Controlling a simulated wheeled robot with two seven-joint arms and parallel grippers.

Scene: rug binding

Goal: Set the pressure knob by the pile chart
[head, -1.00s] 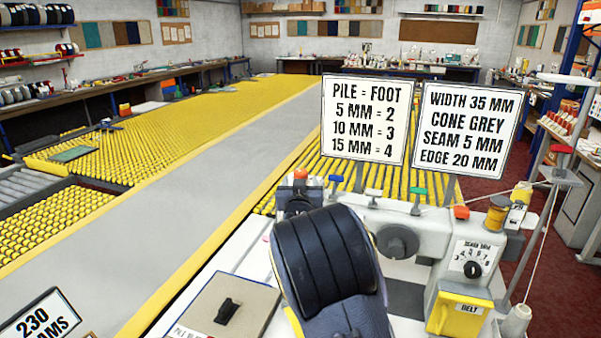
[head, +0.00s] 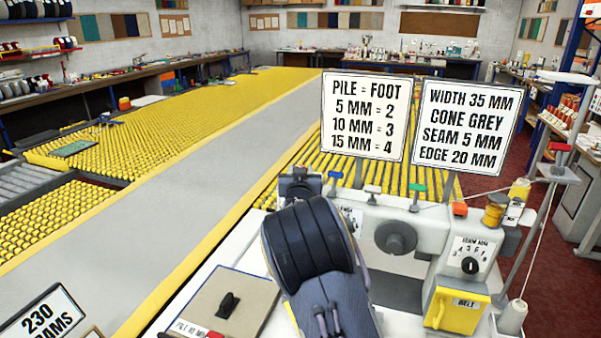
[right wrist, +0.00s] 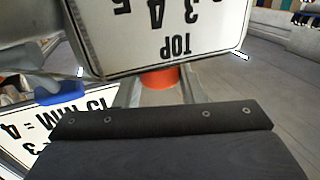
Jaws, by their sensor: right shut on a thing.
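The pile chart (head: 363,116) stands upright behind the machine and reads PILE = FOOT, 5 MM = 2, 10 MM = 3, 15 MM = 4. My right gripper (head: 299,184) is at the left end of the white machine (head: 420,225). In the right wrist view my right gripper (right wrist: 160,88) is shut on an orange knob (right wrist: 160,77). A white plate (right wrist: 150,35) beside the knob shows upside-down numbers and TOP; its upper part is cut off. The gripper hides the knob in the head view. My left gripper is not in view.
A second sign (head: 466,127) gives width, cone, seam and edge. A seam dial (head: 470,264) and yellow belt cover (head: 458,308) are at the machine's right. A beige sample (head: 228,305) with a partly hidden pile label lies left of my arm.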

